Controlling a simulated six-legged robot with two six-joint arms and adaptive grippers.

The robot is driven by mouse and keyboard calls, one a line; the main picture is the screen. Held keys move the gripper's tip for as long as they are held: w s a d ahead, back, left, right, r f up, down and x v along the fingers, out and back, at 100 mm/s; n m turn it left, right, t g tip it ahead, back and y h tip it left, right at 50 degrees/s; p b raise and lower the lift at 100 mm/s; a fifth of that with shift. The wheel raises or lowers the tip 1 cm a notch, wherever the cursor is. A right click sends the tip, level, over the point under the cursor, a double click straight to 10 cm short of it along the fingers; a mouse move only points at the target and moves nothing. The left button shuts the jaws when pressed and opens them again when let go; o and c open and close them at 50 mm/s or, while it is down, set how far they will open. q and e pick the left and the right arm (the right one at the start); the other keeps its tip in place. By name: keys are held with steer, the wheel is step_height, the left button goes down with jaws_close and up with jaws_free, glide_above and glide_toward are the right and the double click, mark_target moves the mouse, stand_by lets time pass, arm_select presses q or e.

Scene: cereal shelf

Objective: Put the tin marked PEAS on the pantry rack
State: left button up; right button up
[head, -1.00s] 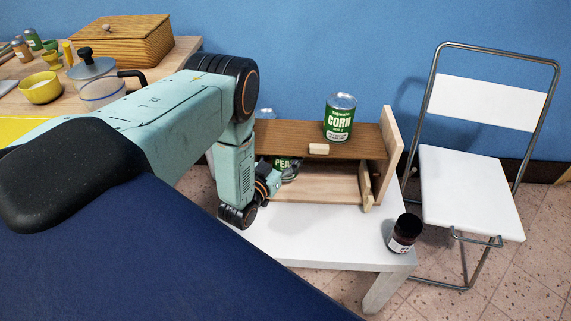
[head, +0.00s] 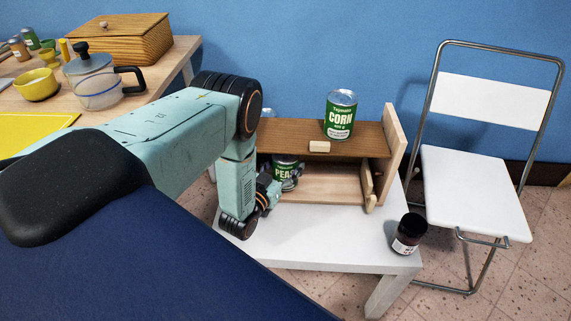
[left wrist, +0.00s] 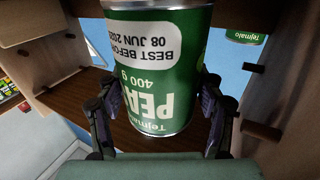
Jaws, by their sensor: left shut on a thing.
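The green tin marked PEAS (head: 285,174) is at the lower opening of the wooden pantry rack (head: 368,143), below its brown top board. My left gripper (head: 280,187) is shut around it, with my arm hiding part of the rack's left side. In the left wrist view the tin (left wrist: 165,75) fills the middle, its label upside down, with a finger of the gripper (left wrist: 160,100) on each side. Whether its base touches the lower board cannot be told. My right gripper is not in view.
A tin marked CORN (head: 340,115) stands on the rack's top board. A dark jar (head: 408,234) stands at the white table's (head: 320,246) right corner. A white folding chair (head: 475,190) is at right. The lower opening's right part is free.

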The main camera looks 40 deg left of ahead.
arm_select(q)
steer(key=o, duration=1.6)
steer(key=shift+d+f, duration=0.1)
steer(key=shift+f, duration=0.05)
steer(key=shift+r+p, duration=0.65)
steer(key=shift+p, duration=0.1)
steer(key=s+p, duration=0.1)
steer(key=s, duration=0.3)
steer(key=s+p, duration=0.1)
steer(key=s, duration=0.3)
steer(key=s+d+p, duration=0.1)
steer(key=s, duration=0.3)
